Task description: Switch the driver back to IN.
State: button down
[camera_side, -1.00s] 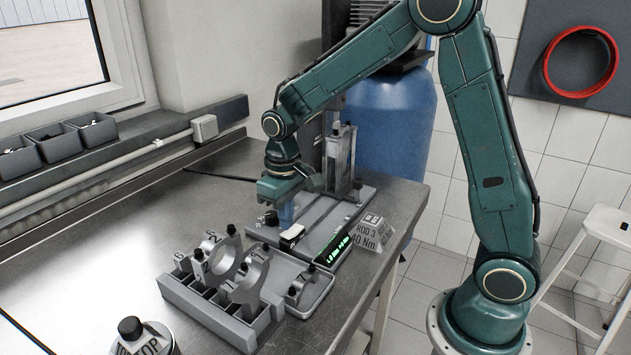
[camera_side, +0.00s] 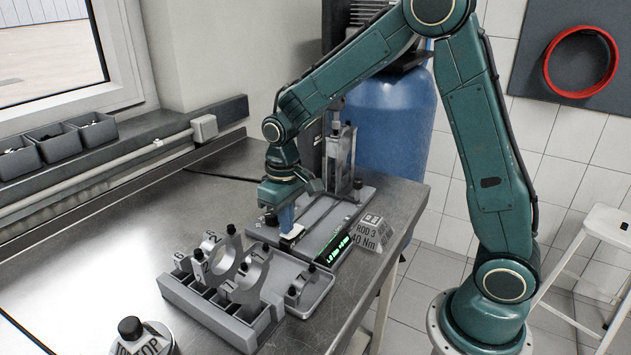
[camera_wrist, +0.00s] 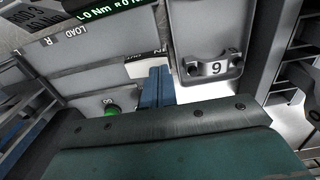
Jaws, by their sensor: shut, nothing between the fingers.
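The driver unit is a grey base plate (camera_side: 318,215) with a small lit green display (camera_side: 333,247) at its front. A white rocker switch (camera_side: 292,234) with a dark end sits on the plate; it also shows in the wrist view (camera_wrist: 146,64), partly hidden, with small dark lettering beside it. My gripper (camera_side: 288,224) is shut and empty, its blue fingers pointing down at the rocker. In the wrist view the fingertips (camera_wrist: 160,70) are right at the rocker's edge; they look in contact, but I cannot be sure. I cannot tell which side of the rocker is down.
A green button (camera_wrist: 111,109) sits on the plate close to the fingers. A rack of numbered caps (camera_side: 220,315) stands in front, and a ROD 3 40 Nm sign (camera_side: 371,234) to the right.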

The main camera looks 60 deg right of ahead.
aim_at(290, 235)
jog(key=shift+f, duration=0.5)
dwell(0.5)
jog(key=shift+r, duration=3.55)
jog(key=s+r+t, duration=0.2)
jog(key=s+r, duration=0.2)
jog(key=s, duration=0.7)
jog(key=s+r+t, duration=0.3)
jog(key=s+r, duration=0.2)
jog(key=s, duration=0.6)
jog(key=shift+r+t, duration=0.3)
